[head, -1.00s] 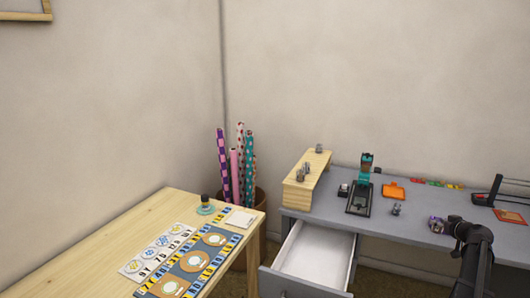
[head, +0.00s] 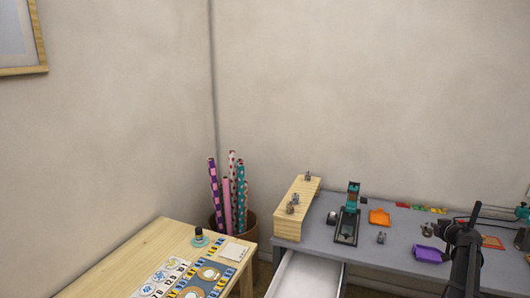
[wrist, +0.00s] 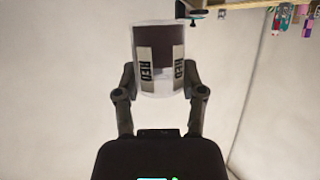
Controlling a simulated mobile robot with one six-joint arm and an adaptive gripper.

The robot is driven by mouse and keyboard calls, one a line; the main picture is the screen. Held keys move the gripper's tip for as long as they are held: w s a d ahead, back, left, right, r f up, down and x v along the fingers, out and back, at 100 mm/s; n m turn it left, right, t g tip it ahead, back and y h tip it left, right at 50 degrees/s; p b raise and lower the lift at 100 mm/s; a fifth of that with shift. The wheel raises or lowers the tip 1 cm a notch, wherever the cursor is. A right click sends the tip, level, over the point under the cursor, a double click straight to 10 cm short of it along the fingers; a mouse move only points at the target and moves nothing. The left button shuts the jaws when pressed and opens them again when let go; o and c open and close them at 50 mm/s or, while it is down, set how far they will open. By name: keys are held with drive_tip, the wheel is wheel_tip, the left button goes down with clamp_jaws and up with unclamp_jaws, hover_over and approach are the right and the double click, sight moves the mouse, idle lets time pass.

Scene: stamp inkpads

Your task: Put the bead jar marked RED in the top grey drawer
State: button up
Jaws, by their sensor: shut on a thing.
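The bead jar marked RED (wrist: 160,35) shows in the wrist view. It is a clear jar with dark contents and pale RED labels. My gripper (wrist: 159,78) is shut on its sides. In the head view my dark arm is at the right, over the grey desk (head: 390,262); I cannot make out the jar there. The top grey drawer (head: 307,277) stands open at the desk's left front, its white inside partly showing. The bottom edge of the picture cuts off its front.
A wooden stand (head: 289,228) with small grey pieces, a teal-handled stamp (head: 352,205), an orange tray (head: 380,217) and a purple tray (head: 430,254) are on the desk. A wooden table (head: 135,255) with cards stands left. Wrapping rolls (head: 227,190) stand in the corner.

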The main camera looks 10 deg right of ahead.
sight(430, 225)
drive_tip(key=shift+r+p, duration=1.05)
drive_tip(key=shift+r, duration=0.45)
